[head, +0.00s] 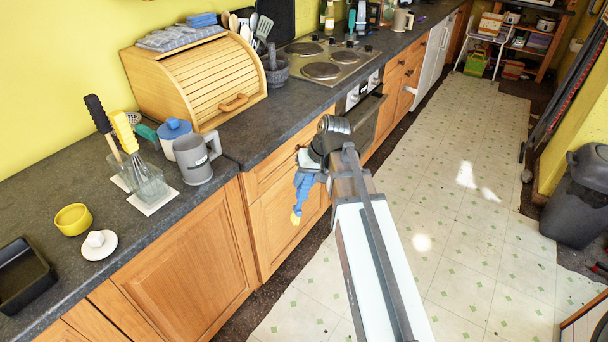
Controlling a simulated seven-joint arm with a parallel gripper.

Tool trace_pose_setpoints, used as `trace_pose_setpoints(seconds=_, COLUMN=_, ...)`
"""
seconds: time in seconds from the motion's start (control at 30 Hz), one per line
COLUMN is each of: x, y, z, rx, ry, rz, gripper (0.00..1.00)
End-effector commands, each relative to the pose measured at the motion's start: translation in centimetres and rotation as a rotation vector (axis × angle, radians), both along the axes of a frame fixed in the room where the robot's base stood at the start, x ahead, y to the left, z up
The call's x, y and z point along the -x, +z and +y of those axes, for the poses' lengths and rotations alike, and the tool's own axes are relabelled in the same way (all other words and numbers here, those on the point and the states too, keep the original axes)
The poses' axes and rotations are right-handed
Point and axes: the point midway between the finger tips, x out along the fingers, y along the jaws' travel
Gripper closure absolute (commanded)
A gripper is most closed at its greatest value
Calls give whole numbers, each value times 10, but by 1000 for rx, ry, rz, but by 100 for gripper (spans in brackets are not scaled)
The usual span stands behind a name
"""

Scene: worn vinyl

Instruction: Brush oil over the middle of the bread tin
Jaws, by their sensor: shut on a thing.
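The dark bread tin (24,276) sits on the counter at the lower left, cut off by the picture's edge. A small yellow bowl (73,219) stands to its right; I cannot see what is in it. My gripper (298,202) shows as blue parts hanging in front of the cupboard doors, beyond the counter's front edge and far to the right of the tin. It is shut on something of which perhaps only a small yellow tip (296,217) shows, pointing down. I cannot tell clearly whether that is a brush.
A white saucer (108,249) with a small white object is beside the yellow bowl. Black-handled (99,117) and yellow-handled (124,132) utensils stand in clear holders. A grey mug (196,158), a blue-lidded pot (174,130) and a wooden bread bin (216,81) stand behind.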

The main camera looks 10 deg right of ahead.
Motion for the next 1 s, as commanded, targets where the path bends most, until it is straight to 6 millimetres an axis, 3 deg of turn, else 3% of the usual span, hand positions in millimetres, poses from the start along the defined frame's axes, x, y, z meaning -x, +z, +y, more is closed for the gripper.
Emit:
trace_pose_setpoints(seconds=0.2, x=-10, y=37, z=67, rx=-23, ry=36, rz=-11, gripper=100)
trace_pose_setpoints(seconds=0.43, x=-7, y=78, z=139, rx=-51, ry=71, rz=-16, gripper=100)
trace_pose_setpoints(seconds=0.7, x=8, y=125, z=220, rx=-86, ry=111, rz=-16, gripper=100)
trace_pose_setpoints(seconds=1.0, x=30, y=161, z=288, rx=-116, ry=132, rz=-13, gripper=100)
